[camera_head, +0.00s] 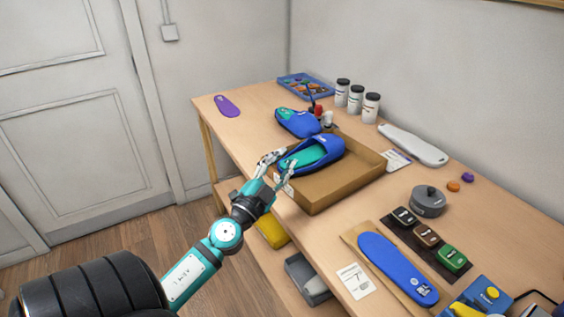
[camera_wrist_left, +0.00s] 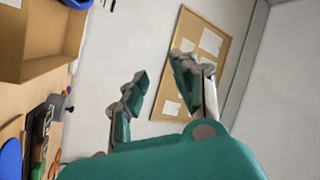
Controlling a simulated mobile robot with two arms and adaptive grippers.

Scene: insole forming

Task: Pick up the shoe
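A blue shoe with a teal inside (camera_head: 322,145) lies in a shallow cardboard tray (camera_head: 345,188) on the table. A second blue shoe with a teal inside (camera_head: 299,122) lies on the table behind the tray. My left gripper (camera_head: 284,159) is at the tray's left corner, in front of the near shoe's left end. Its fingers are spread. In the left wrist view the left gripper (camera_wrist_left: 160,68) is open with nothing between its fingers. A bit of blue (camera_wrist_left: 78,4) shows above the tray (camera_wrist_left: 42,45) at the top left. My right gripper is out of view.
A purple insole (camera_head: 227,106), several jars (camera_head: 355,100) and a blue tray (camera_head: 303,88) stand farther back. A white insole-shaped piece (camera_head: 412,146) is right of the tray. A grey pot (camera_head: 428,201) and blue insole (camera_head: 396,268) are nearer. The table's back left is mostly clear.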

